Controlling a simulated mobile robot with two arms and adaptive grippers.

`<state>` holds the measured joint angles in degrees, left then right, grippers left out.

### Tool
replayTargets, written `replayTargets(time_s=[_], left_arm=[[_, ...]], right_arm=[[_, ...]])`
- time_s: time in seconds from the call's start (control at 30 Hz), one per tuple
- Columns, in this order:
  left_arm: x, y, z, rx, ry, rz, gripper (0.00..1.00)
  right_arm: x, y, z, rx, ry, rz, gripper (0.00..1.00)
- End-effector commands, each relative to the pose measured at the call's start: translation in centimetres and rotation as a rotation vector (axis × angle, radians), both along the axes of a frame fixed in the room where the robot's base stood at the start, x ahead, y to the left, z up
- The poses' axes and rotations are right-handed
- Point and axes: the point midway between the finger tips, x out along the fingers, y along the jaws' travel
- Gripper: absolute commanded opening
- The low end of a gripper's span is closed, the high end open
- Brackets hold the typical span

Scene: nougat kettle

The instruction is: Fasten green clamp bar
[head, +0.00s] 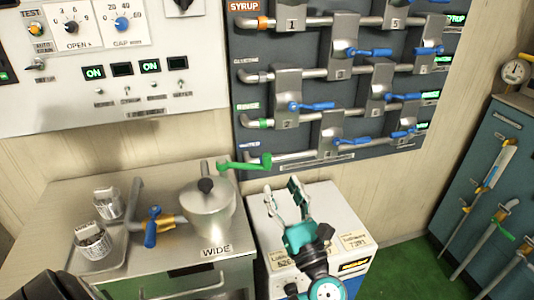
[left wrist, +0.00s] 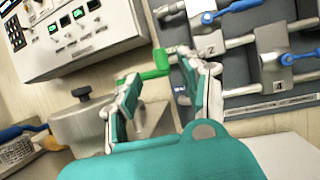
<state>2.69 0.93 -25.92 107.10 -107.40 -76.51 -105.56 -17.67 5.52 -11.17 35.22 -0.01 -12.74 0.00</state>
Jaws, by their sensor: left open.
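The green clamp bar (head: 240,166) is a short bar with an upright knob at its right end, beside the steel kettle (head: 209,212) and in front of the dark pipe panel. My left gripper (head: 283,187) is open and empty, just below and right of the bar's knob in the head view. In the left wrist view the green bar (left wrist: 146,74) shows between the spread fingertips of my left gripper (left wrist: 160,66). It looks beyond them, and I see no clear contact. My right gripper is not in view.
The kettle stands on a steel counter with a blue-handled valve (head: 152,226) and two small baskets (head: 93,242). A white-topped cabinet (head: 340,205) lies below my left gripper. The pipe panel (head: 310,97) with several blue levers rises behind. Green floor shows at right.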

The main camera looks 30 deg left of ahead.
Motion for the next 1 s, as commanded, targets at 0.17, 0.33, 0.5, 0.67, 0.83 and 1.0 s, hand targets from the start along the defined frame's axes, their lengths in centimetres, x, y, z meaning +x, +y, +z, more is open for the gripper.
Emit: replayTargets(time_s=[0.17,0.33,0.5,0.67,0.83,1.0], left_arm=[[2.0,3.1,1.8,0.002,-0.002,0.001,0.44],[3.6,5.5,2.9,0.002,-0.001,0.001,0.44],[4.6,6.8,3.5,0.002,0.001,-0.001,0.44],[4.9,7.3,3.6,-0.001,0.001,-0.001,0.44],[4.9,7.3,3.6,-0.001,0.001,-0.001,0.44],[4.8,7.3,3.6,-0.001,0.001,-0.001,0.28]], right_arm=[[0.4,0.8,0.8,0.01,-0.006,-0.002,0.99],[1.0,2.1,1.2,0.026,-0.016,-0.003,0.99],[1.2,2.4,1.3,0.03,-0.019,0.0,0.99],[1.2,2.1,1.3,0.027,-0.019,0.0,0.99],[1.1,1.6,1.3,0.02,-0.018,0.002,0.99],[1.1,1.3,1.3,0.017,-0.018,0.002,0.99]])
